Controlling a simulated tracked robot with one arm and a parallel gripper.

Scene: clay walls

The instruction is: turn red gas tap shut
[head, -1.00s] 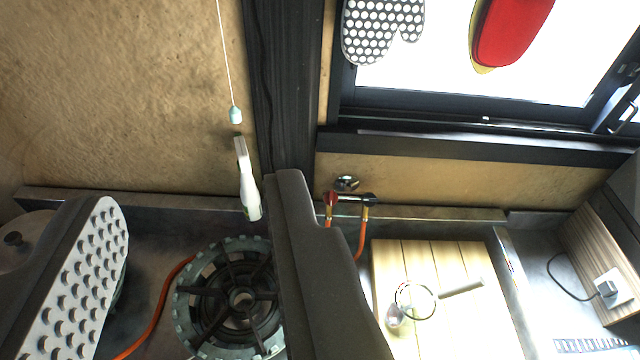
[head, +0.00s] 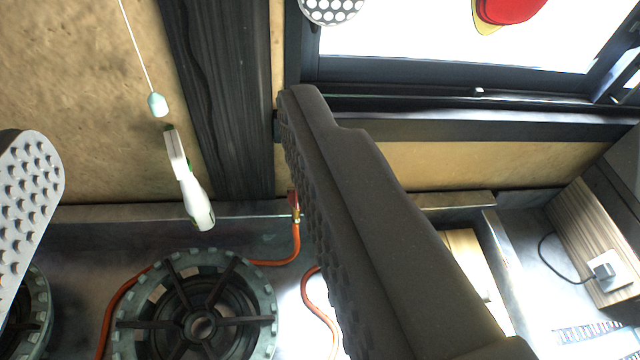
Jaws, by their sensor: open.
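The red gas tap (head: 293,198) shows as a small red handle on a brass fitting low on the clay wall, with an orange hose below it. My right finger hides the pipe to its right and part of the tap's surroundings. My gripper (head: 170,125) is open and empty, its studded pads wide apart. The right finger crosses the picture's middle, its inner face just right of the tap in the picture. The left finger is at the left edge. I cannot tell how far in depth the finger is from the tap, or which way the handle is turned.
A gas burner (head: 200,325) stands below, with an orange hose (head: 115,310) beside it. A white-and-green lighter-like object (head: 190,190) and a pull cord (head: 157,104) hang near the dark post (head: 215,90). A wooden board (head: 466,250) is partly hidden at right.

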